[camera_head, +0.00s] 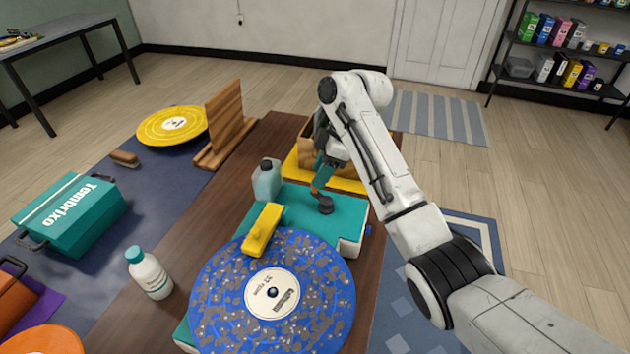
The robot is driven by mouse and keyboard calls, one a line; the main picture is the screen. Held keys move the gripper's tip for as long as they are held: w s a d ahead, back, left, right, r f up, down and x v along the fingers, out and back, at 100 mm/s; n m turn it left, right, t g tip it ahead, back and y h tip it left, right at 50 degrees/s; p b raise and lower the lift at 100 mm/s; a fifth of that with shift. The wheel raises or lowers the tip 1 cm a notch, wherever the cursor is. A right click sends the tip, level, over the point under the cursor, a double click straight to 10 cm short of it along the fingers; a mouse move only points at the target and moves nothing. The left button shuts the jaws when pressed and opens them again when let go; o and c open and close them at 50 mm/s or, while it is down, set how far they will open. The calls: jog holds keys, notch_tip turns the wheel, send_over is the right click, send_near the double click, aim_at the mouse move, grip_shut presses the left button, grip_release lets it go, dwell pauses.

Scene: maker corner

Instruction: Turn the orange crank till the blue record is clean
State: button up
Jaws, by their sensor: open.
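The blue record (216,305) lies flat at the front of the teal machine (347,214), with many grey-brown patches over its surface and a white label in the middle. A yellow arm piece (262,229) reaches over the record's far edge. Behind it, a small orange part (315,191), seemingly the crank, shows beside a dark round knob (325,205) on the machine's top. My gripper (320,178) is open and points down at the orange part from above. My arm and gripper hide much of the crank, and I cannot tell whether they touch.
A grey-blue bottle (267,181) stands close left of my gripper. A white bottle (149,273) stands left of the record. A wooden stand (225,120), yellow record (172,125), brush (124,158) and teal case (70,213) are farther left. A wooden crate (310,150) is behind the machine.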

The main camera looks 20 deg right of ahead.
aim_at(321, 195)
jog(key=shift+x, duration=2)
grip_shut()
